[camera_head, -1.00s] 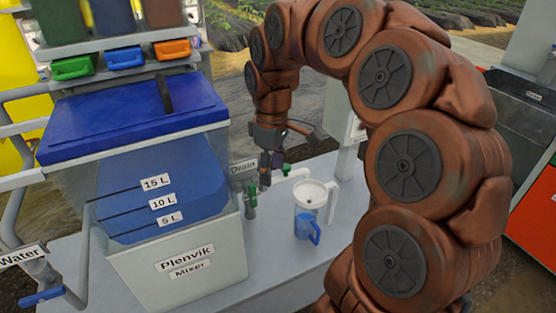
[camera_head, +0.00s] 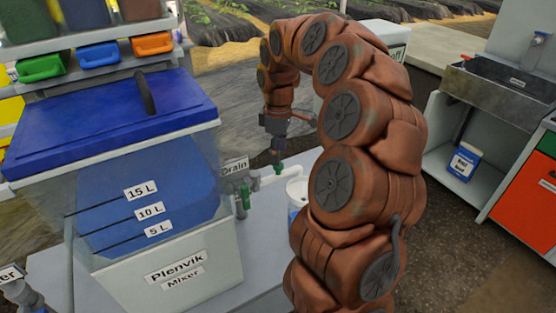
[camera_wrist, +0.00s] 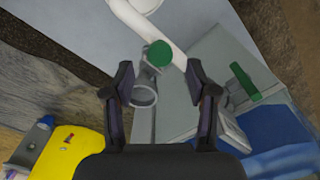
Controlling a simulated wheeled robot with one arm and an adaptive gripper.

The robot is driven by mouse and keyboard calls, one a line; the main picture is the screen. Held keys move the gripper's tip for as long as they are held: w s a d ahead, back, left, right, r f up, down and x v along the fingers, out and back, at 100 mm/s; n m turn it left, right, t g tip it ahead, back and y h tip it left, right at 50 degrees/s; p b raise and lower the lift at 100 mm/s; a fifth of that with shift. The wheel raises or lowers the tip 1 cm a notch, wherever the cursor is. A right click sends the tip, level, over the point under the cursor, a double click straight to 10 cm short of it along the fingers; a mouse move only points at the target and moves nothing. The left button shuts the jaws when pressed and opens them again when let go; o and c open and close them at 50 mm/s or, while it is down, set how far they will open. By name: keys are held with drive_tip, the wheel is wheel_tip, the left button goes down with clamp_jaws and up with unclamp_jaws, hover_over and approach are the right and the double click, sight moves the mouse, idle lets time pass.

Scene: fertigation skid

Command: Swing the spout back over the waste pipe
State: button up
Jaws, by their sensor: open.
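A pale pipe with a green knob (camera_head: 279,168) on it, apparently the spout, lies beside the mixer tank near the Drain label (camera_head: 235,166). In the wrist view the green knob (camera_wrist: 160,54) sits centrally between my fingertips, with the white tube (camera_wrist: 170,42) beside it. A grey ring-shaped opening (camera_wrist: 145,96) shows just below the knob; I cannot tell whether it is the waste pipe. My gripper (camera_head: 276,153) points down just above the knob. In the wrist view my gripper (camera_wrist: 159,72) is open, with a finger on each side.
The mixer tank (camera_head: 175,255) with its blue lid stands on the left. A green-handled valve (camera_head: 241,206) is beside it; its green handle (camera_wrist: 245,83) is right of my fingers. A white jug (camera_head: 296,189) is mostly hidden by my arm. A sink cabinet (camera_head: 495,90) stands right.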

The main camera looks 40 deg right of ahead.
sight(278, 175)
drive_tip(key=shift+f, duration=1.9)
clamp_jaws()
